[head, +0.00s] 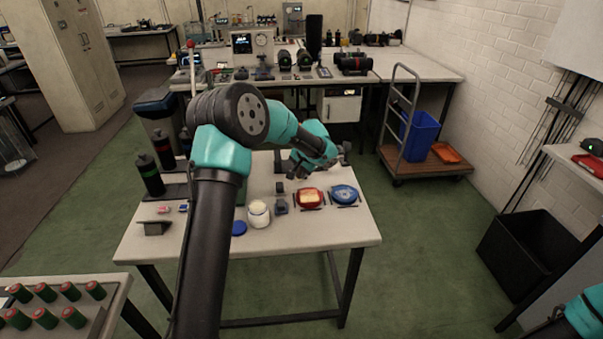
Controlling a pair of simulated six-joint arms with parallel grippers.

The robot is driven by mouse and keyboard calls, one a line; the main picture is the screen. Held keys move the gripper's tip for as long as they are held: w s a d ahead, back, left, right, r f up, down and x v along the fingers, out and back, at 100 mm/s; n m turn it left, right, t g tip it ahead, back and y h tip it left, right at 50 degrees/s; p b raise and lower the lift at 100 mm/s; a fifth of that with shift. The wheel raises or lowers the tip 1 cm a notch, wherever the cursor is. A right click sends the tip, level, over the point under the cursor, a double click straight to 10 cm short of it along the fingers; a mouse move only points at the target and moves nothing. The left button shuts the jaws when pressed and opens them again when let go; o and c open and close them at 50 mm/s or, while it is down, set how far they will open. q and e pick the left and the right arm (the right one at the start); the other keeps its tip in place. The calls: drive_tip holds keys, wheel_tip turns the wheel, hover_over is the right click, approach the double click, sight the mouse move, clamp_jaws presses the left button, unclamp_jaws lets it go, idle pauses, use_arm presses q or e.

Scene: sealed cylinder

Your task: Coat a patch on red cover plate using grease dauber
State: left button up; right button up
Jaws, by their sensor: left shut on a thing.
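The red cover plate (301,203) lies on the pale table, with a cream-coloured patch on its top. A blue cover plate (344,195) lies just right of it. An open white jar (259,216) with pale contents stands to the left, with a blue lid (239,228) beside it. My left gripper (299,172) hangs above the table, behind the red plate and apart from it. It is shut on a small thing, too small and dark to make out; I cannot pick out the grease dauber. My right gripper is out of view.
A small dark block (281,206) sits between jar and red plate. Dark bottles (151,176) stand at the table's left, partly near my left arm. A bench with equipment and a trolley (425,160) stand behind. The table's front right is clear.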

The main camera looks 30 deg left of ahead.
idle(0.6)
use_arm(q)
drive_tip(key=shift+w+a+f, duration=0.3)
drive_tip(key=shift+w+f, duration=0.1)
drive_tip(key=shift+f, duration=0.05)
